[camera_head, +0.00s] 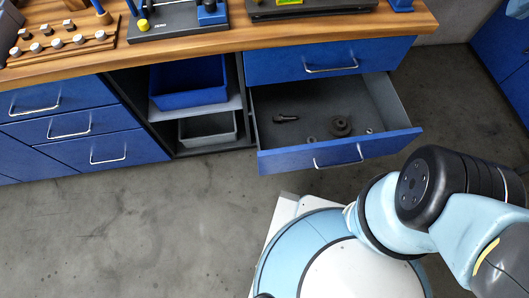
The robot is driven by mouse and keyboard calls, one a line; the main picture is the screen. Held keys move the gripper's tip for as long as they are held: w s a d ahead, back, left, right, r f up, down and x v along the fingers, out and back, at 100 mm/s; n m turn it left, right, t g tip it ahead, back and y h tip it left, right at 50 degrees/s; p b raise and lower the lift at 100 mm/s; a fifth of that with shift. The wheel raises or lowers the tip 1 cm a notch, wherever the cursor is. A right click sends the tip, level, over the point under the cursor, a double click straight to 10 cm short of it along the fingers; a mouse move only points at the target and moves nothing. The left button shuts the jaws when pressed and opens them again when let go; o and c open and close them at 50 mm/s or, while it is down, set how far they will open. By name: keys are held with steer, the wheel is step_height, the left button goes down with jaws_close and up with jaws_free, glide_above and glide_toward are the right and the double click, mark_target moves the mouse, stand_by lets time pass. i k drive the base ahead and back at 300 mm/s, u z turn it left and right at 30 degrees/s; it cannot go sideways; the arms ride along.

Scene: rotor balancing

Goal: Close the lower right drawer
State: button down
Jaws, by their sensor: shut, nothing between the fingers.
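The lower right drawer (340,153) of the workbench is pulled well out, with its blue front and silver handle (338,161) toward me. Inside its grey tray lie a dark tool-like part (286,119), a dark round flanged part (341,125) and small ring-like pieces (369,131). The upper right drawer (330,62) above it is shut. My arm reaches in at the lower right, close to the drawer's right front corner in the picture; I cannot tell if they touch. My gripper is not in view.
The wooden benchtop (215,42) carries a peg rack (60,42) and fixtures. Left of the open drawer are shelves with a blue bin (188,82) and a grey bin (207,129). Several shut drawers stand farther left. The concrete floor (130,225) in front is clear.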

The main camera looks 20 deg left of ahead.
mark_target(369, 100)
steer(key=u, duration=0.8)
steer(key=k, duration=1.65)
steer(key=z, duration=0.4)
steer(key=i, duration=1.05)
steer(key=u, duration=0.05)
